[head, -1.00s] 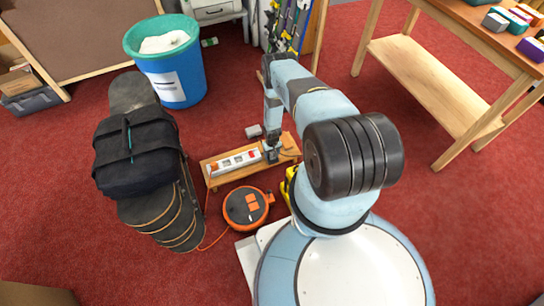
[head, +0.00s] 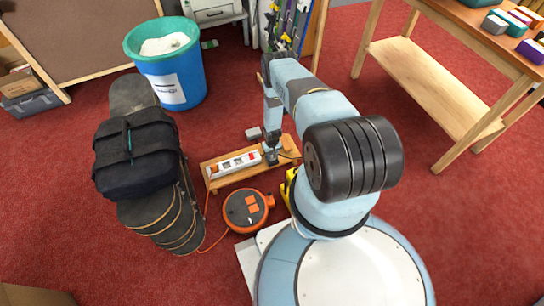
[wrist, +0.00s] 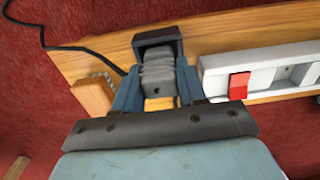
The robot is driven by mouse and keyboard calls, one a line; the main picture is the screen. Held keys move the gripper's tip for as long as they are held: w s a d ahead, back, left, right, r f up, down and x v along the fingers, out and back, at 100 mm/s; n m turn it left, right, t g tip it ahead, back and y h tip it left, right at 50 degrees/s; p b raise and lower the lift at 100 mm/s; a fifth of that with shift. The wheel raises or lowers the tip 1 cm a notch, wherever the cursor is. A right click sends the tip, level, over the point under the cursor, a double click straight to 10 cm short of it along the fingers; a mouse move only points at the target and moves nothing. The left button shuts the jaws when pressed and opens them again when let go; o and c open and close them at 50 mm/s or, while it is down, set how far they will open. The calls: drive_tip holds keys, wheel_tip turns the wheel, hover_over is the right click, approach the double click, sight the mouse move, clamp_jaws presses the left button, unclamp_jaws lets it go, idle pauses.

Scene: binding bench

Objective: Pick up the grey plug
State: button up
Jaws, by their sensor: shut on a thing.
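The grey plug (wrist: 158,72) shows in the wrist view as a ribbed grey block between my two blue fingers. My gripper (wrist: 157,92) is shut on it, one finger on each side. A dark piece (wrist: 157,36) frames the plug's far end; whether they are joined I cannot tell. In the head view my gripper (head: 271,157) points down over the right part of the low wooden board (head: 214,182), right beside the white power strip (head: 240,163). The plug is too small and covered to make out there. Any gap between plug and board is unclear.
An orange cable reel (head: 246,210) lies just in front of the board. A small grey box (head: 253,133) is behind it. Stacked skateboards with a black bag (head: 135,155) stand left, a blue bin (head: 168,75) behind. Open red carpet lies to the right, before a wooden table (head: 430,90).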

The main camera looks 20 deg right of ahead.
drive_tip(key=s+a+r, duration=0.1)
drive_tip(key=s+r, duration=1.1)
drive_tip(key=s, duration=0.2)
drive_tip(key=shift+a, duration=0.4)
drive_tip(key=shift+o, duration=1.3)
drive_tip(key=shift+w, duration=0.1)
drive_tip(key=c, duration=0.3)
drive_tip(key=shift+w+a, duration=0.1)
drive_tip(key=shift+w, duration=0.1)
drive_tip(key=shift+c, duration=0.2)
drive_tip(key=w+a+f, duration=0.1)
drive_tip(key=w+a, duration=0.1)
drive_tip(key=w, duration=0.1)
drive_tip(key=w+a+f, duration=0.1)
drive_tip(key=w+a, duration=0.1)
drive_tip(key=w, duration=0.2)
drive_tip(key=w+a+f, duration=0.1)
drive_tip(key=w+a, duration=0.2)
drive_tip(key=w, duration=0.1)
drive_tip(key=w+a, duration=0.8)
drive_tip(key=a, duration=0.2)
drive_tip(key=shift+d+f, duration=0.15)
drive_tip(key=shift+f, duration=1.25)
drive_tip(key=shift+d+f, duration=0.1)
drive_tip(key=shift+f, duration=1.3)
